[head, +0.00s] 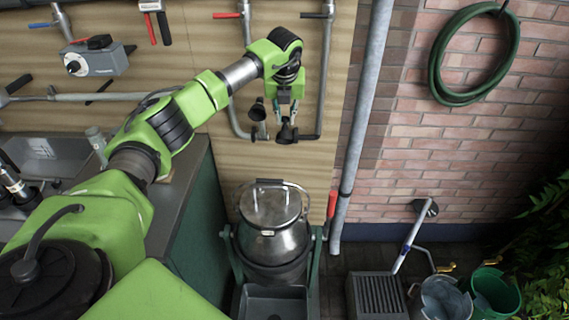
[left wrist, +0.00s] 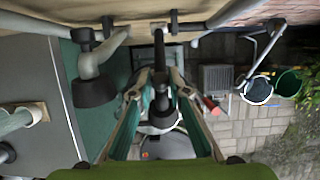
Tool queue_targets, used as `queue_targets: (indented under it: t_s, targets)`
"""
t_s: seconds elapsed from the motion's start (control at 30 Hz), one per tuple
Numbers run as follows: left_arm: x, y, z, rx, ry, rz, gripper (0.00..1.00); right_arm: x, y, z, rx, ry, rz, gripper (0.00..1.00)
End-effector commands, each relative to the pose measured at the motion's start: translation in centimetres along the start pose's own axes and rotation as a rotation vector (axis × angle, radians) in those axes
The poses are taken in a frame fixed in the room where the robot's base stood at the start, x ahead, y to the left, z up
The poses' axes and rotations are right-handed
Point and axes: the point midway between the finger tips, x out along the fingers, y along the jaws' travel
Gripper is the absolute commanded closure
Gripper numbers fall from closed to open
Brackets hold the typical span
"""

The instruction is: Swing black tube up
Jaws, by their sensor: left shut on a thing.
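The black tube (head: 323,75) is the grey wall pipe with a black top joint. It hangs straight down the wooden panel, bends at the bottom, and ends in a black nozzle (head: 286,133). My left gripper (head: 287,114) is at this nozzle end, with the tube's lower end partly hidden behind it. In the left wrist view its two fingers (left wrist: 157,97) close around a dark, thin part between them. A second hanging tube with a red joint (head: 226,16) has its black nozzle (head: 258,110) just left of my gripper. My right gripper is not in view.
A steel churn (head: 270,215) in a green stand is below my gripper. A vertical grey pipe (head: 362,110) runs right of the panel. A grated box (head: 377,294) and buckets (head: 494,290) are at the lower right. A green hose (head: 437,70) hangs on the brick wall.

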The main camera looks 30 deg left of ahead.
Motion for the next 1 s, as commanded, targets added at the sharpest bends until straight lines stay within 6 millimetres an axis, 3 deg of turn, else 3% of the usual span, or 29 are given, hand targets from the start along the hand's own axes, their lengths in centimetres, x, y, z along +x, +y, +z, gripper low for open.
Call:
queue_targets:
  t_s: [0.17, 0.63, 1.0]
  targets:
    - [0.0, 0.0, 0.2, -0.001, -0.002, 0.000, 0.95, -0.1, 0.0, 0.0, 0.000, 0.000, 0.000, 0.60]
    - [-0.5, 0.0, 3.1, -0.002, -0.001, 0.001, 0.95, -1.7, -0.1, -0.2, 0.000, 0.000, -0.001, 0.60]
    - [-0.4, 0.1, 3.3, 0.000, -0.001, 0.001, 0.95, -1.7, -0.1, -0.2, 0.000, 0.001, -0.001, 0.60]
